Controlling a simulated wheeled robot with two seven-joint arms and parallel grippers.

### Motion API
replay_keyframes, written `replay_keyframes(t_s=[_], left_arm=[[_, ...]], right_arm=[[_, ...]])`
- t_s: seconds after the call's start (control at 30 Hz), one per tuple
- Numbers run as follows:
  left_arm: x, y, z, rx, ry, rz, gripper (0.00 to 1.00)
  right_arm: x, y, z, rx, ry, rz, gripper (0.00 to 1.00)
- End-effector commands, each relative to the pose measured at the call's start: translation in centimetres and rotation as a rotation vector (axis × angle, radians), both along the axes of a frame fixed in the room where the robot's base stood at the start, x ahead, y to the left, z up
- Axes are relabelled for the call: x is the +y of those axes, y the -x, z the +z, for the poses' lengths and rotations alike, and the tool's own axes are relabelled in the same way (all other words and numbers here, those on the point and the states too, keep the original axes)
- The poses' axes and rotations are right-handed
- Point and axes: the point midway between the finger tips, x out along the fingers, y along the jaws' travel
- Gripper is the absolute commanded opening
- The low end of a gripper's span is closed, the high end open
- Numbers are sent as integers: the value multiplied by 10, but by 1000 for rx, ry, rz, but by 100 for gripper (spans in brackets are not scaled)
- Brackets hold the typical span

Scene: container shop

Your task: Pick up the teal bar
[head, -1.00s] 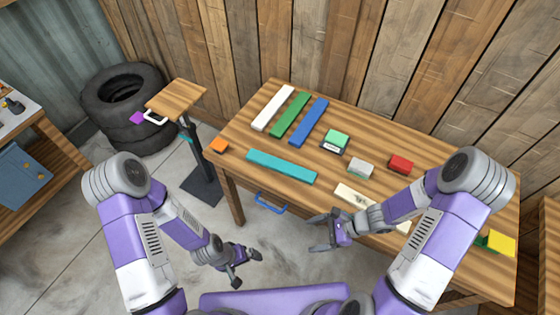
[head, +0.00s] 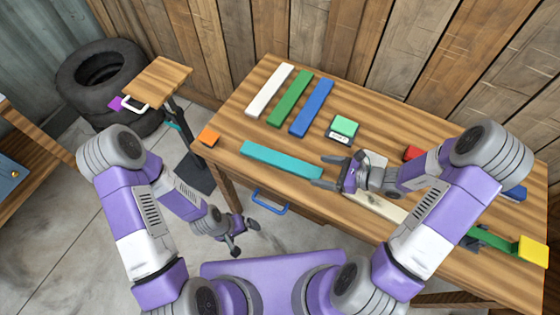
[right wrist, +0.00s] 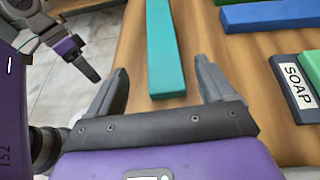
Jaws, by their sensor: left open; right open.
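The teal bar (head: 282,160) lies flat on the wooden table near its front left edge. It also shows in the right wrist view (right wrist: 164,45), running away from the camera with its near end between the finger lines. My right gripper (head: 333,172) is open and empty, just off the bar's right end; in the right wrist view its fingers (right wrist: 163,90) stand on either side of that end. Whether the fingers are at the bar's height I cannot tell. My left gripper (head: 245,238) is open and empty, low in front of the table.
White (head: 270,90), green (head: 290,99) and blue (head: 311,107) bars lie behind the teal bar. An orange block (head: 209,136) sits at the left corner. A blue handle (head: 270,202) sticks out below the table's front.

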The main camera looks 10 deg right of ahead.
Motion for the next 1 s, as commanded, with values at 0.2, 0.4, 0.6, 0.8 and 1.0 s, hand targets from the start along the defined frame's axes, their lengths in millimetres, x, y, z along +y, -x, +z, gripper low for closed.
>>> replay_keyframes(t_s=[0.2,0.4,0.6,0.8,1.0], left_arm=[[0,0,-12,0,0,0,100],[0,0,-16,0,0,0,100],[0,0,-24,0,0,0,100],[0,0,-26,0,0,0,100],[0,0,-26,0,0,0,100]], right_arm=[[7,-4,-13,-1,-1,4,83],[25,-14,-20,-1,-1,4,83],[49,-30,-31,0,-1,4,83],[61,-37,-35,0,0,1,83],[60,-38,-35,-1,0,0,83]])
